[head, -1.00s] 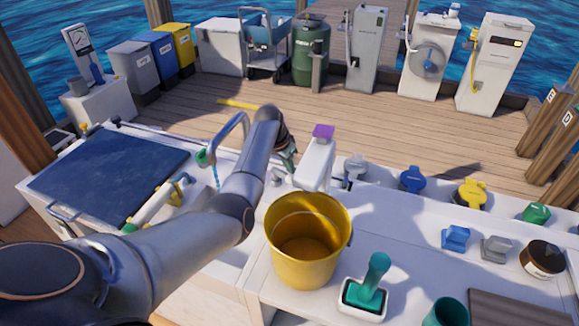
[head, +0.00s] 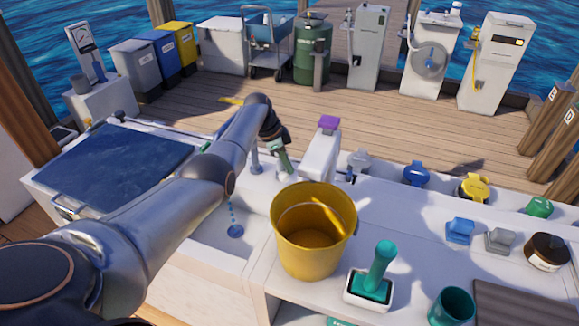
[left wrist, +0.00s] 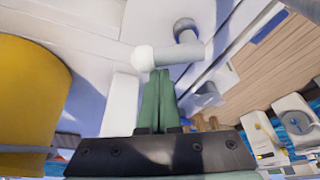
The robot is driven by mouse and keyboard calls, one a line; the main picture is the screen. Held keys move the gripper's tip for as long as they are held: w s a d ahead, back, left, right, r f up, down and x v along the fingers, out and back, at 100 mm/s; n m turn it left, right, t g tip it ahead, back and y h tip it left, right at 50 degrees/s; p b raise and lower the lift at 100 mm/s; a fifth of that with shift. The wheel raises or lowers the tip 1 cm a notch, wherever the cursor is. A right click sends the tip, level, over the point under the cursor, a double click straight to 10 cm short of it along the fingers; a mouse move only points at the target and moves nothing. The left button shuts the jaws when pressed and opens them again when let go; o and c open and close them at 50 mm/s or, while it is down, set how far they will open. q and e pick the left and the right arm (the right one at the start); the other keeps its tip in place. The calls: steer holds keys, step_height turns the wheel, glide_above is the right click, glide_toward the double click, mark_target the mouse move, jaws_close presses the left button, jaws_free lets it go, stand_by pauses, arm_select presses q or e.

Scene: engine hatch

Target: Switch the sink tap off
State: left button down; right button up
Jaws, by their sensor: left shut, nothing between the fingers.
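The sink tap's column (head: 256,163) shows just behind my left arm in the head view; its curved spout is hidden by the arm. A thin blue stream (head: 231,210) falls into the sink, with a blue round patch (head: 235,231) below. My left gripper (head: 287,168) is shut and empty, its green fingers pointing down beside the tap. In the left wrist view, a pale lever with a white rounded end (left wrist: 143,58) lies right by the fingertips (left wrist: 160,75); I cannot tell whether they touch. My right gripper is not in view.
A yellow bucket (head: 308,255) stands on the counter close to the right of the sink. A white dispenser with a purple top (head: 321,155) stands near the gripper. A green-handled tool (head: 377,275) and a dark blue lid (head: 115,165) flank the sink area.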

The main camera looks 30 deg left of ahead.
arm_select(q)
steer(key=shift+s+a, duration=0.3)
steer(key=shift+s, duration=0.15)
steer(key=shift+s+a+p, duration=0.1)
steer(key=shift+s+p, duration=0.05)
steer(key=shift+p, duration=0.3)
steer(key=shift+s+a, duration=0.15)
steer(key=shift+a, duration=0.05)
stand_by(0.3)
